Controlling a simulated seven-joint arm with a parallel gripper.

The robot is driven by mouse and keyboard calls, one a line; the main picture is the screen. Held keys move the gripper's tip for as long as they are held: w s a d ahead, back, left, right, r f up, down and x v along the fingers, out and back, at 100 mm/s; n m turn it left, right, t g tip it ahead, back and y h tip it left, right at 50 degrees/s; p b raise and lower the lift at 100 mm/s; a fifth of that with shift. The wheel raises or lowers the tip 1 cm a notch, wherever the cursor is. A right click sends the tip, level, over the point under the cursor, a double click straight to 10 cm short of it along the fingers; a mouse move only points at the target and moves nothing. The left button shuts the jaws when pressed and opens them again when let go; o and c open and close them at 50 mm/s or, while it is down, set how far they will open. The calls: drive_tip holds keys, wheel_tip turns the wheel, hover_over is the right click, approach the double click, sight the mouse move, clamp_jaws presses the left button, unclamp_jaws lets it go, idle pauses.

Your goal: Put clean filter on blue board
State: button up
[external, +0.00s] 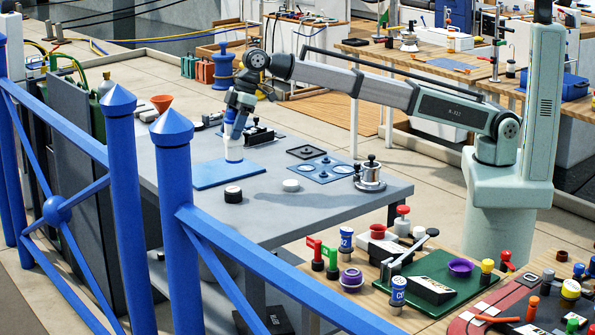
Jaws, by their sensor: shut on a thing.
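A white cylinder (233,147), which looks like the clean filter, stands upright at the far right part of the flat blue board (208,179). My gripper (236,131) points down from above and is shut on the cylinder's upper end. The cylinder's lower end appears at the board's surface; I cannot tell whether it touches. The fingers hide the top of the cylinder. The blue board lies flat on the grey table and is otherwise bare.
A black device (260,134) stands behind my gripper. Blue railing (180,215) runs in front.

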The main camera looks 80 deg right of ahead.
drive_tip(key=w+d+n, duration=0.1)
drive_tip(key=w+d, duration=0.3)
drive_tip(key=d, duration=0.3)
drive_tip(key=w+d+n+g+y, duration=0.1)
drive_tip(key=w+d+n, duration=0.1)
drive_tip(key=w+d, duration=0.2)
drive_tip(key=d+r, duration=0.1)
drive_tip(key=d, duration=0.2)
drive_tip(key=shift+d, duration=0.2)
drive_tip(key=shift+f, duration=4.85)
drive_tip(key=shift+f, duration=0.15)
drive_tip(key=o, duration=1.1)
drive_tip(key=v, duration=1.2)
